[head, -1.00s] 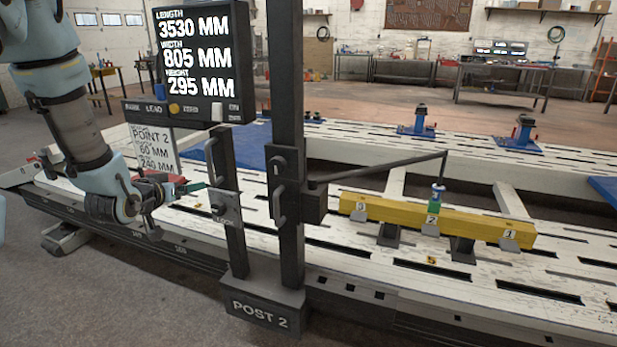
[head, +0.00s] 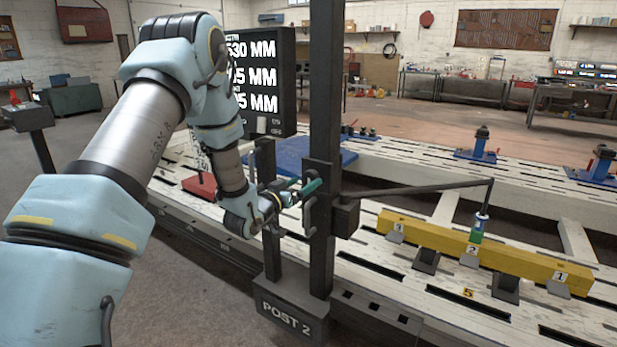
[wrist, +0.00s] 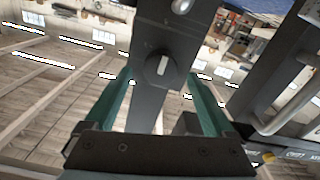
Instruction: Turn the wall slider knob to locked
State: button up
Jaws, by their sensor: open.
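The knob (wrist: 163,68) is a round dark dial with a white mark on a dark upright plate (wrist: 158,25). In the wrist view the mark runs nearly up and down. My gripper (wrist: 158,76) is open, its teal fingers appearing left and right of the knob; whether the tips reach around it or stop short, I cannot tell. In the head view my gripper (head: 302,192) is beside the POST 2 column (head: 323,100), and my arm and gripper hide the knob. No lock label is readable.
A display box (head: 275,85) is behind my arm. A probe arm (head: 420,190) reaches from the post to a yellow beam (head: 520,265) on the white bench (head: 400,290).

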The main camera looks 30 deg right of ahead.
aim_at(309, 179)
jog(key=shift+x, duration=1.5)
jog(key=c, duration=1.4)
